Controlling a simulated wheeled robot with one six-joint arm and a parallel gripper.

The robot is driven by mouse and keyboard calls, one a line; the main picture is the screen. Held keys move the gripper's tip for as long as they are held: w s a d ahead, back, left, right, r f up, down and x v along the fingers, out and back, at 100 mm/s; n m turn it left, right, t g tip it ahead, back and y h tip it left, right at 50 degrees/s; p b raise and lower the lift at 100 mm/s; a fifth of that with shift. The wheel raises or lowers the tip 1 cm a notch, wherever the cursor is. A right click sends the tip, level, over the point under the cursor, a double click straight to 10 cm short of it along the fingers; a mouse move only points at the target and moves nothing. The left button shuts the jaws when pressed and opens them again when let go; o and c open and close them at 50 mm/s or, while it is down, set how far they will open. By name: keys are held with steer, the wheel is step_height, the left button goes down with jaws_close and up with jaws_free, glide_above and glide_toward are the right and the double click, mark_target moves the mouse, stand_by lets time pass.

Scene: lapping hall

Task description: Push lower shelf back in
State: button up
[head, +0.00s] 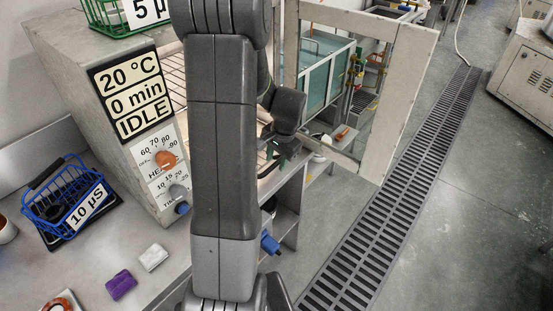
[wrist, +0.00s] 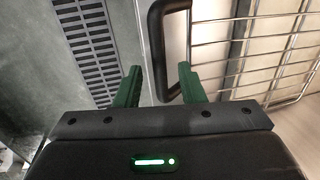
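The wire shelf (wrist: 285,50) shows at the right of the wrist view, its bars bright over a pale, warm-lit surface. A black bar handle (wrist: 157,50) stands at its near edge and seems to belong to it. My gripper (wrist: 160,72) has two green fingers set apart. The handle's lower end lies between the fingertips, closer to the right finger; I cannot tell whether they touch. In the head view my gripper (head: 275,148) is small, at the opening of the oven (head: 125,130), and my arm hides most of the shelf and chamber.
A pale framed door (head: 402,85) stands open to the right of the opening. The oven panel reads IDLE. A blue basket (head: 62,205) and purple block (head: 121,285) lie on the left bench. A floor grate (head: 390,200) runs along clear floor at right.

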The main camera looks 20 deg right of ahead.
steer(key=shift+f, duration=0.3)
jaws_close()
steer(key=w+a, duration=0.3)
steer(key=w, duration=0.2)
steer(key=w+a, duration=0.3)
steer(key=w, duration=0.3)
steer(key=w+a+p, duration=0.1)
steer(key=w+a, duration=0.2)
steer(key=w, duration=0.2)
steer(key=shift+w+a, duration=0.3)
steer(key=shift+a, duration=0.1)
steer(key=shift+w+r, duration=0.1)
steer(key=shift+r, duration=0.05)
jaws_free()
steer(key=shift+w+a, duration=0.15)
